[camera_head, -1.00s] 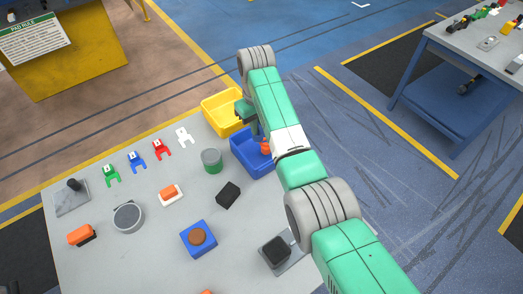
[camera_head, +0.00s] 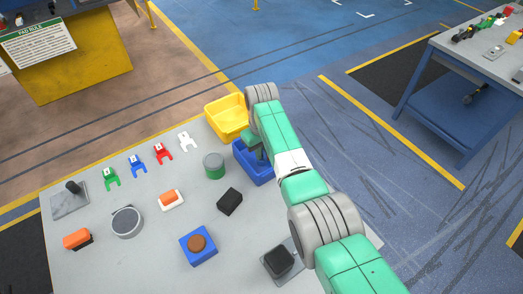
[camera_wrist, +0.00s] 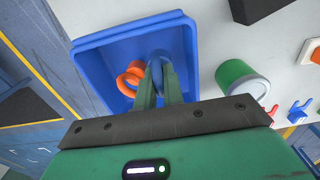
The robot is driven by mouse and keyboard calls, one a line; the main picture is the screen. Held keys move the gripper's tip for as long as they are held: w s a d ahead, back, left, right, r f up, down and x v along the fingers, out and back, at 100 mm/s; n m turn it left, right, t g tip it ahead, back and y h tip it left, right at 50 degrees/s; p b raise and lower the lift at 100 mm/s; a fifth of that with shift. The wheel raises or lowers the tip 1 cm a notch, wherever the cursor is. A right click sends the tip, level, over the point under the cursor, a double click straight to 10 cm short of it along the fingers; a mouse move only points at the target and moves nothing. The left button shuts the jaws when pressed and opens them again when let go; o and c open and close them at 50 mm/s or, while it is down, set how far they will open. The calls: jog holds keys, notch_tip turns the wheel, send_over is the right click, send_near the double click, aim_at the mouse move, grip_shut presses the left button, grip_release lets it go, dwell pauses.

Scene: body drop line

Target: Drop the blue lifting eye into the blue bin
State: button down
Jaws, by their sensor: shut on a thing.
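The blue bin (camera_head: 243,161) stands at the back right of the grey table, partly hidden by my arm; it also shows in the wrist view (camera_wrist: 95,62). My gripper (camera_wrist: 158,72) points down at the bin in the wrist view, its fingers over the bin's interior. It is shut on the blue lifting eye (camera_wrist: 160,55), of which only a rounded blue part shows at the fingertips. An orange lifting eye (camera_wrist: 131,77) lies in the bin just left of the fingers. I cannot tell whether the blue eye touches the bin floor.
A yellow bin (camera_head: 226,120) stands directly behind the blue bin. A green-sided grey cylinder (camera_head: 214,166) and a black block (camera_head: 230,201) are nearby on the table. Several coloured forked pieces line the table's far left edge. A second table (camera_head: 450,75) stands at the far right.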

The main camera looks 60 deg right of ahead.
jog(key=shift+f+b, duration=0.3)
jog(key=shift+f, duration=0.25)
jog(key=c, duration=1.5)
grip_release()
notch_tip(320, 180, up, 13)
jog(key=p, duration=0.3)
jog(key=shift+r+p, duration=0.15)
jog(key=shift+p, duration=0.25)
